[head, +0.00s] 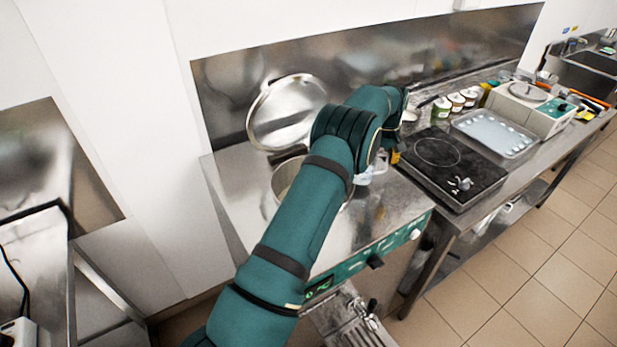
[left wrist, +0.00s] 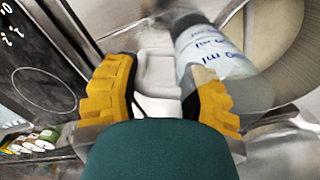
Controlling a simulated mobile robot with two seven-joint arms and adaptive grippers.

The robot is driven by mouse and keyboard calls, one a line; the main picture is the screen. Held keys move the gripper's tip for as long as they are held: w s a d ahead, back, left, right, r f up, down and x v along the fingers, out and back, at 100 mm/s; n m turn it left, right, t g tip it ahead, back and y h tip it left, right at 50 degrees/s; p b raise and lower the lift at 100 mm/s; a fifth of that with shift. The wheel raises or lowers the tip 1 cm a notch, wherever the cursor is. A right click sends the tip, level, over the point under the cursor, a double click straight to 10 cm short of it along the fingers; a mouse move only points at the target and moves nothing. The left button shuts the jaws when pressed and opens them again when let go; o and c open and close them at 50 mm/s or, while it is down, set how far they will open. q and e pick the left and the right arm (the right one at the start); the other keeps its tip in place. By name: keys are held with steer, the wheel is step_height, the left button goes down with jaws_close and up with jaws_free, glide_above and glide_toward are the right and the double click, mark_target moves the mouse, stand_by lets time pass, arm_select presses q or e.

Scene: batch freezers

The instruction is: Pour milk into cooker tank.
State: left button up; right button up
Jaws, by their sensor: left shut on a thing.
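A clear measuring jug (left wrist: 215,55) with blue "ml" markings and whitish contents shows in the left wrist view. My left gripper (left wrist: 160,78), with yellow fingers, is shut on its pale handle. In the head view a little of the jug (head: 370,174) shows beside my wrist, which hides most of it. The cooker tank (head: 283,178) is a round opening in the steel top, partly hidden behind my forearm. Its round lid (head: 287,112) stands open behind it. In the left wrist view the tank (left wrist: 272,35) lies beside the jug at upper right. I cannot tell whether milk is flowing.
A black hob (head: 450,168) stands right of the cooker, with a metal tray (head: 497,133), several small jars (head: 456,101) and a white appliance (head: 530,105) beyond. The cooker's green front panel (head: 375,258) has knobs. Tiled floor on the right is clear.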

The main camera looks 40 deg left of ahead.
arm_select(q)
steer(key=shift+a, duration=0.25)
arm_select(e)
steer(key=shift+w+a, duration=0.1)
steer(key=shift+a, duration=0.2)
arm_select(q)
steer(key=shift+r, duration=0.1)
